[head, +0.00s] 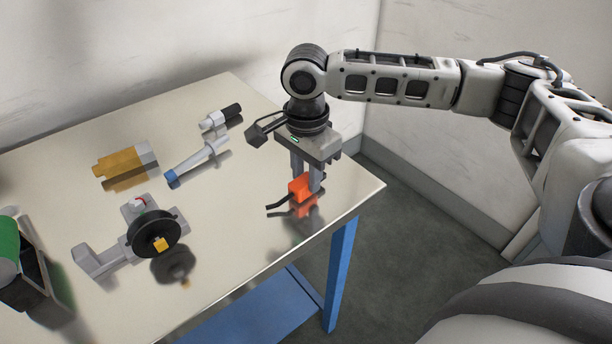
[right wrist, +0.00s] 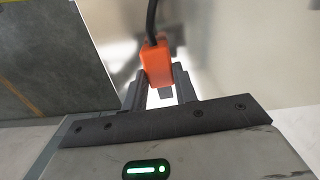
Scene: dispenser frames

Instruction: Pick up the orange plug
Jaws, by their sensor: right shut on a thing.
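The orange plug (head: 298,188) is near the right end of the table, with a short black cable coming out of its left side. My right gripper (head: 307,184) points down from above and is shut on the plug, with a finger on either side of it. The plug's reflection shows on the shiny table top just below it; I cannot tell whether it touches the table. In the right wrist view the plug (right wrist: 157,65) sits between the fingertips (right wrist: 160,82), its black cable running up and away. My left gripper is not in view.
A green and black object (head: 20,265) stands at left. The table's right edge is close to the plug.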

